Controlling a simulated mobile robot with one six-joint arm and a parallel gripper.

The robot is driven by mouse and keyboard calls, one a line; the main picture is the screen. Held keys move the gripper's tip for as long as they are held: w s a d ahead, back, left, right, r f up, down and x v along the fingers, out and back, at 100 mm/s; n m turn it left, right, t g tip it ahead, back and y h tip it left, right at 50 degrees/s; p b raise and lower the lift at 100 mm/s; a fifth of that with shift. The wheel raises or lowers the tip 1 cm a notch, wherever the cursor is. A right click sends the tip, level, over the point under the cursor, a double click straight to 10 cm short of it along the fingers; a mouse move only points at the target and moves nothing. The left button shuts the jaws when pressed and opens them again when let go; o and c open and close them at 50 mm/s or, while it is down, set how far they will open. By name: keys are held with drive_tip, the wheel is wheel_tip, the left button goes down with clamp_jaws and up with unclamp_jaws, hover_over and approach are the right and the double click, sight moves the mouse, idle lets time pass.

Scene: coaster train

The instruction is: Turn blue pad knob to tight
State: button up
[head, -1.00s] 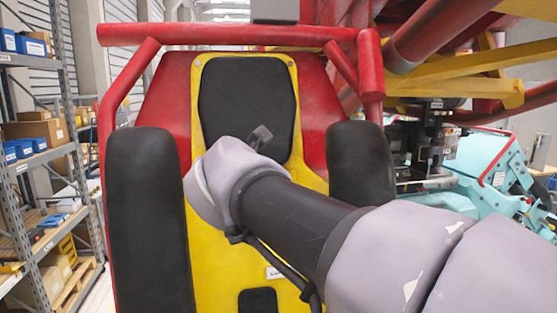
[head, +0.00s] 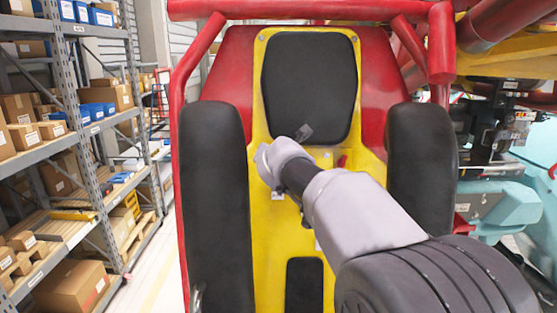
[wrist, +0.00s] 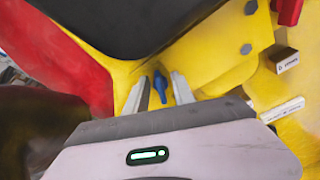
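The blue knob (wrist: 158,84) shows in the wrist view, standing out from the yellow panel (wrist: 215,55) just below a black pad (wrist: 120,20). My gripper (wrist: 160,79) is open, with one pale finger on each side of the knob. A small gap shows between the knob and each finger, so it does not look gripped. In the head view my wrist covers the knob, and the black pad (head: 310,85) is the upper backrest on the yellow seat back (head: 268,225). The knob's tight mark cannot be made out.
A red part (wrist: 289,10) and a small labelled block (wrist: 284,58) sit on the yellow panel to the right. Black side cushions (head: 216,200) and a red tubular frame (head: 310,10) surround the seat. Loaded shelves (head: 85,130) stand left, with open floor between.

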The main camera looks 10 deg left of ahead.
drive_tip(key=shift+s, duration=0.2)
clamp_jaws()
drive_tip(key=m+b, duration=0.1)
drive_tip(key=m, duration=0.1)
drive_tip(key=shift+d+f+m, duration=0.1)
drive_tip(key=shift+d+m, duration=0.05)
drive_tip(key=shift+m, duration=0.15)
drive_tip(key=m, duration=0.1)
drive_tip(key=m+b, duration=0.1)
drive_tip(key=m+y+b, duration=0.1)
drive_tip(key=shift+d+f, duration=0.15)
drive_tip(key=shift+f, duration=0.1)
drive_tip(key=m+b, duration=0.2)
drive_tip(key=m, duration=0.1)
drive_tip(key=m+b, duration=0.1)
drive_tip(key=m, duration=0.1)
drive_tip(key=shift+d+f+t+y+b, duration=0.1)
drive_tip(key=shift+f+t+y+b, duration=0.2)
drive_tip(key=shift+b, duration=0.1)
drive_tip(key=shift+m+b, duration=0.65)
drive_tip(key=shift+m, duration=0.05)
drive_tip(key=shift+r, duration=0.1)
